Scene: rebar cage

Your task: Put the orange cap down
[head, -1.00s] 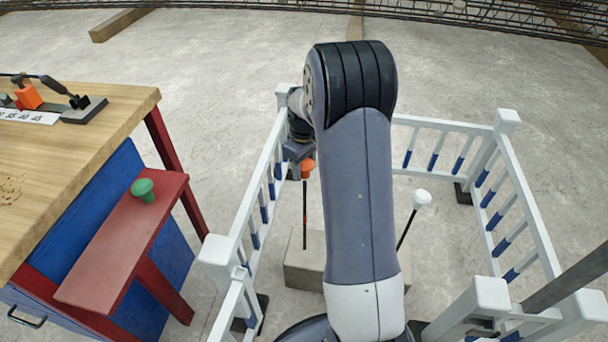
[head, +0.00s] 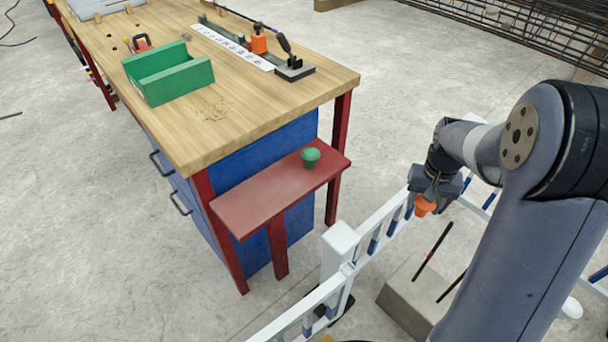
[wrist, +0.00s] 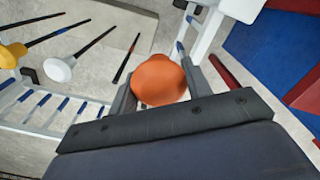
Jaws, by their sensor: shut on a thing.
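The orange cap (head: 424,206) is held in my gripper (head: 432,194), in the air just beyond the white fence and near its rail. In the wrist view the orange cap (wrist: 160,80) sits between the two fingers of my gripper (wrist: 155,85), which is shut on it. A bare dark rebar (head: 432,250) with a red band stands in the concrete block (head: 405,300) below, clear of the cap. It also shows in the wrist view (wrist: 126,58).
A red shelf (head: 255,200) with a green cap (head: 311,157) juts from the wooden workbench (head: 215,110). An open green box (head: 168,80) and an orange block (head: 259,43) are on the bench. The white fence (head: 340,245) stands between shelf and block. The wrist view shows white (wrist: 60,68) and yellow caps (wrist: 12,54).

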